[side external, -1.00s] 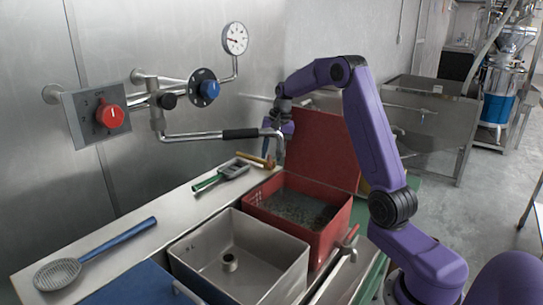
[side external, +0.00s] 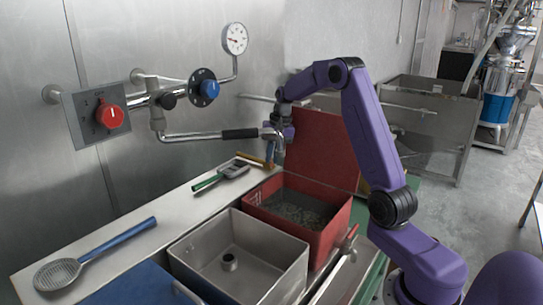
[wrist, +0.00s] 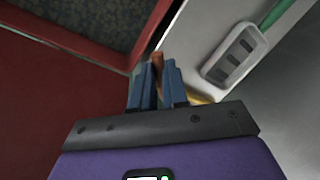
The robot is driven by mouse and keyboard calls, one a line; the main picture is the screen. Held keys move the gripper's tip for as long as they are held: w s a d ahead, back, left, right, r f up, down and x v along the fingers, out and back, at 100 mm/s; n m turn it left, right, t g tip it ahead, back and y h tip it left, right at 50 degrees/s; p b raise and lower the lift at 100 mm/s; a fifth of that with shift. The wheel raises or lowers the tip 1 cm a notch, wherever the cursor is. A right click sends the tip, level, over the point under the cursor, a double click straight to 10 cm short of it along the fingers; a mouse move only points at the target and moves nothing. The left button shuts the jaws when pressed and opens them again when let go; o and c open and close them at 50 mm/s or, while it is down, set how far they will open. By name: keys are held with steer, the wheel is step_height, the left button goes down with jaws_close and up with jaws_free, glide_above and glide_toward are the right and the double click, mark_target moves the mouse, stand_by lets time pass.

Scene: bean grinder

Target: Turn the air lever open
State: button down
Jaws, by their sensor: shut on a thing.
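A metal pipe lever with a black grip (side external: 240,134) runs from the wall fittings toward my gripper (side external: 270,150), which points down beside its far end. In the wrist view my gripper (wrist: 158,68) is shut, with a narrow brown piece (wrist: 157,62) between its blue fingers. It looks like part of the brown-handled tool (side external: 255,159) on the counter, but I cannot tell for sure. I cannot see the pipe lever in the wrist view. A red-ended lever (side external: 350,238) lies at the front right, away from my gripper.
A red bin (side external: 330,238) of dark grains with a raised red lid stands below my gripper. A steel sink box (side external: 290,278) is beside it. A green-handled tool (side external: 207,183) and a blue strainer (side external: 100,240) lie on the counter. Wall knobs are red (side external: 110,116) and blue (side external: 210,87).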

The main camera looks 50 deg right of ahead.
steer(key=shift+n, duration=0.3)
steer(key=c, duration=1.1)
jaws_free()
steer(key=r, duration=0.5)
steer(key=s+d+r, duration=0.1)
steer(key=r, duration=0.5)
steer(key=s+d+r, duration=0.1)
steer(key=r, duration=0.5)
steer(key=shift+s+d+r, duration=0.1)
steer(key=shift+s+d, duration=0.15)
